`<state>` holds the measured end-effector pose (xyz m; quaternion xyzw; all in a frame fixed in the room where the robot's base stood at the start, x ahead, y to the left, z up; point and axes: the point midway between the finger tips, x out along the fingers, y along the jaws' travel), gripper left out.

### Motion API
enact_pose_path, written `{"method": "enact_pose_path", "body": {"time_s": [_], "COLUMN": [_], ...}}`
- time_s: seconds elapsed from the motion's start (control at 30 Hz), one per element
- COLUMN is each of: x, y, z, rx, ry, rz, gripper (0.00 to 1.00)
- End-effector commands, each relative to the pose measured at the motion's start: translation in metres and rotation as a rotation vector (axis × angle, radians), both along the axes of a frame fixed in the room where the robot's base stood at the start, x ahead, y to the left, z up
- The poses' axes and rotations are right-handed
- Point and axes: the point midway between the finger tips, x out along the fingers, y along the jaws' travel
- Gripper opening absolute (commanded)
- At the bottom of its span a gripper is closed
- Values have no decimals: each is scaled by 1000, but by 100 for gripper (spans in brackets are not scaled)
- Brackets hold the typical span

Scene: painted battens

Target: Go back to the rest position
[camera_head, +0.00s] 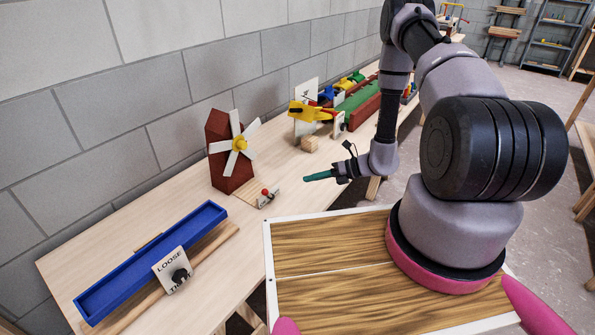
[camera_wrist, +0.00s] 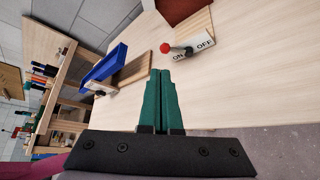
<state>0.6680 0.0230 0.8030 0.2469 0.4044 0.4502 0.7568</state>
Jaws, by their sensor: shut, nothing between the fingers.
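My gripper (camera_head: 306,178) is shut and empty, with its green fingers pressed together. In the head view it hangs over the front edge of the wooden bench (camera_head: 230,260), pointing left. In the wrist view the shut green fingers (camera_wrist: 161,75) show at the centre over the bare bench top. A small switch with a red knob (camera_head: 266,194) stands on the bench to the left of the gripper. In the wrist view its red knob (camera_wrist: 165,48) and ON/OFF plate (camera_wrist: 194,49) show beyond the fingertips, apart from them.
A dark red windmill (camera_head: 228,165) stands behind the switch. A blue tray (camera_head: 150,262) with a LOOSE/TIGHT dial plate (camera_head: 172,270) lies at the near left. A yellow plane-like toy (camera_head: 310,112) and green and red blocks stand farther back. The bench between gripper and windmill is mostly clear.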

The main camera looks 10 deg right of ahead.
Motion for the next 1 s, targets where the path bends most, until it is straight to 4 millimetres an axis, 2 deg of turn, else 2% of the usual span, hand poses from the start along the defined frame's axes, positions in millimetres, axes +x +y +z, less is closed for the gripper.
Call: {"method": "enact_pose_path", "body": {"time_s": [0.17, 0.27, 0.43, 0.57, 0.8, 1.0], "x": [1, 8, 17, 13, -11, -43], "y": [-1, 0, 5, 8, 6, -1], "z": [9, 33, 110, 171, 270, 339], "rx": [-4, -21, -89, -159, -319, -484], "ry": [-17, -74, -259, -417, -703, -932], "rz": [16, 70, 252, 410, 692, 918], "gripper": [0, 0, 0, 0, 0, 0]}}
